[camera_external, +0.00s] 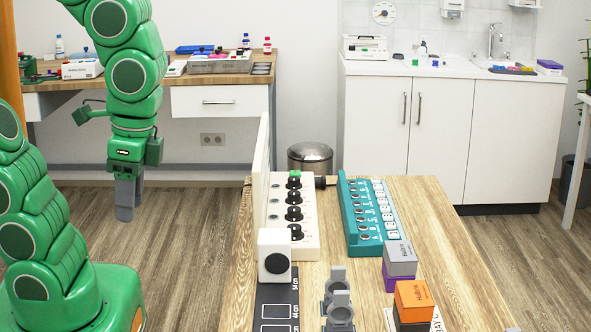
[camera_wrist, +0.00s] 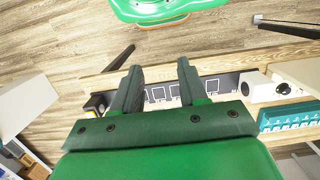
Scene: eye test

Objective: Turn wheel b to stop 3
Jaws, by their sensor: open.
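A white panel (camera_external: 306,221) lies on the wooden table (camera_external: 232,300) and carries a row of black knobs (camera_external: 294,197), likely the wheels. The letters and stop marks are too small to read, so I cannot tell which knob is wheel b. A white block with a black disc (camera_external: 275,243) stands in front of the panel and hides its near end. My gripper (camera_external: 126,205) hangs left of the table, apart from the panel, fingers pointing down. In the wrist view my gripper (camera_wrist: 159,72) shows two separated fingers with nothing between them.
A teal strip with sockets (camera_external: 357,221) lies right of the panel. Grey clamps (camera_external: 338,302), a grey-and-purple box stack (camera_external: 399,262) and an orange box (camera_external: 413,300) stand nearer. An upright pale board (camera_external: 261,180) edges the table's left side.

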